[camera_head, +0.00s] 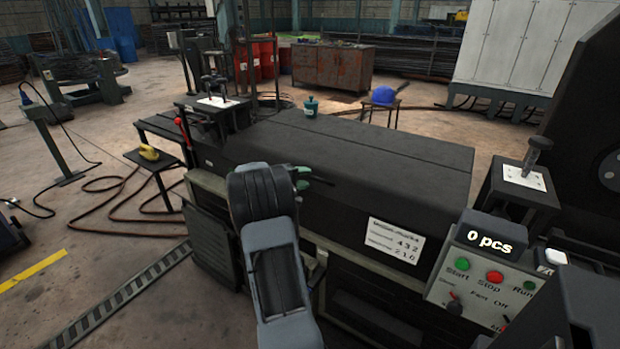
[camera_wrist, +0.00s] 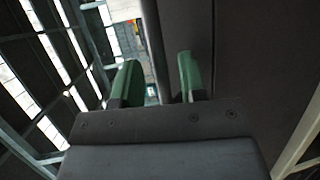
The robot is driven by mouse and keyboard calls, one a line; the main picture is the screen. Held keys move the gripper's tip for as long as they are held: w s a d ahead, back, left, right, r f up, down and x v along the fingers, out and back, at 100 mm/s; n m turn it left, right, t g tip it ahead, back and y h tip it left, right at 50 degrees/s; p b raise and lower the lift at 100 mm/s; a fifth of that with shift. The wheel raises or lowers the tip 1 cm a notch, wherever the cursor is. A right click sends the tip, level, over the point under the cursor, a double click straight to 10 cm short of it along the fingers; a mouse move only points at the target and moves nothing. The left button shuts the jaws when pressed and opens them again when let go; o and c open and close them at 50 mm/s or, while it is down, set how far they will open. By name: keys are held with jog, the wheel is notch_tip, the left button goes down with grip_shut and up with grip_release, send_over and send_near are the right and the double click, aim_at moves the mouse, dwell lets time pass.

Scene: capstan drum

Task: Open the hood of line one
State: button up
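The hood of the machine (camera_head: 350,150) is a long dark box cover, lying closed in the middle of the head view. A white label plate (camera_head: 394,241) is on the machine's front. My gripper (camera_head: 303,179) is at the hood's front side, and my own arm hides part of that side. In the wrist view, the two green fingers of my gripper (camera_wrist: 158,78) stand apart. A dark surface with a long straight edge (camera_wrist: 158,45), likely the hood, lies beyond the fingertips. I cannot tell whether the fingers touch it.
A control panel (camera_head: 482,285) with Start and Stop buttons and a "0 pcs" display (camera_head: 488,240) stands at the right. A small teal bottle (camera_head: 311,106) is at the hood's back edge. A blue cap (camera_head: 384,96) lies on a stool behind. Cables cross the floor at left.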

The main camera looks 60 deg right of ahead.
jog(key=shift+x, duration=1.4)
jog(key=shift+c, duration=0.2)
grip_shut()
